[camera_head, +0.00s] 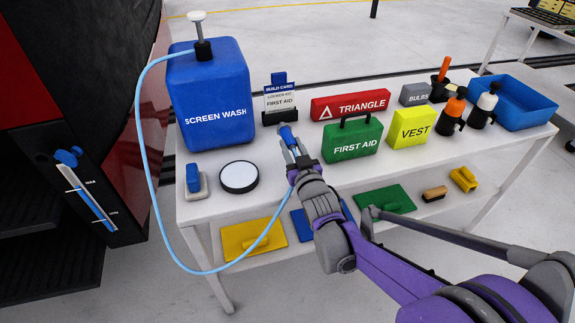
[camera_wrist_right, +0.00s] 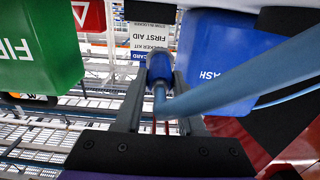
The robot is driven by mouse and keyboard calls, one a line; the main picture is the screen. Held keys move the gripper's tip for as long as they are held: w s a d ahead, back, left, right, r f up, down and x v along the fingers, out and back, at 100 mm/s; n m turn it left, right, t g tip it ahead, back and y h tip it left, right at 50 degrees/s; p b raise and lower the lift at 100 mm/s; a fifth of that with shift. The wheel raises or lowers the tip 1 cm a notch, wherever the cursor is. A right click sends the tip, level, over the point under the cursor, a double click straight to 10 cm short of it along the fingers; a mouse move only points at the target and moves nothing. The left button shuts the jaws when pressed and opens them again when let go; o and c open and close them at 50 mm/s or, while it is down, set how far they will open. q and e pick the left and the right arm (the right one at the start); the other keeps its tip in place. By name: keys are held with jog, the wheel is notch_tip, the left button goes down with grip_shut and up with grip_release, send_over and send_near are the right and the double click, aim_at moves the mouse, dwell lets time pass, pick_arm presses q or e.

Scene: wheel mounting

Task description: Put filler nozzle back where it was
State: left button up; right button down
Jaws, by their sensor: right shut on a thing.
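The blue filler nozzle (camera_head: 287,132) is held above the white table, in front of the build card stand. My right gripper (camera_head: 296,150) is shut on it. In the right wrist view the nozzle (camera_wrist_right: 160,66) sits between the two grey fingers (camera_wrist_right: 158,84), with the hose crossing in front. The light blue hose (camera_head: 148,140) runs from the pump on the screen wash container (camera_head: 212,82), loops below the table edge and rises to the gripper. A small blue piece on a pale base (camera_head: 195,181) stands at the table's left front. My left gripper is not in view.
A white disc (camera_head: 239,177) lies beside the blue piece. First aid box (camera_head: 352,139), triangle box (camera_head: 350,104), vest pack (camera_head: 411,128) and bottles (camera_head: 453,111) fill the right side. A dark panel with a blue-capped level gauge (camera_head: 88,192) stands left of the table.

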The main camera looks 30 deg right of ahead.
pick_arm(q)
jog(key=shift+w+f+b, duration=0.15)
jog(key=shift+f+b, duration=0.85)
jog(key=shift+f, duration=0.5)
pick_arm(e)
jog(key=shift+f, duration=3.2)
jog(key=c, duration=0.5)
grip_release()
jog(key=shift+f, duration=0.15)
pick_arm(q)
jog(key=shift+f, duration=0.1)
pick_arm(e)
jog(key=shift+r, duration=0.2)
jog(key=shift+s+a, duration=0.1)
jog(key=shift+s, duration=0.3)
pick_arm(q)
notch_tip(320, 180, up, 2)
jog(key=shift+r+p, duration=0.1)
jog(key=shift+p, duration=0.7)
pick_arm(e)
jog(key=v, duration=1.1)
jog(key=shift+s, duration=0.1)
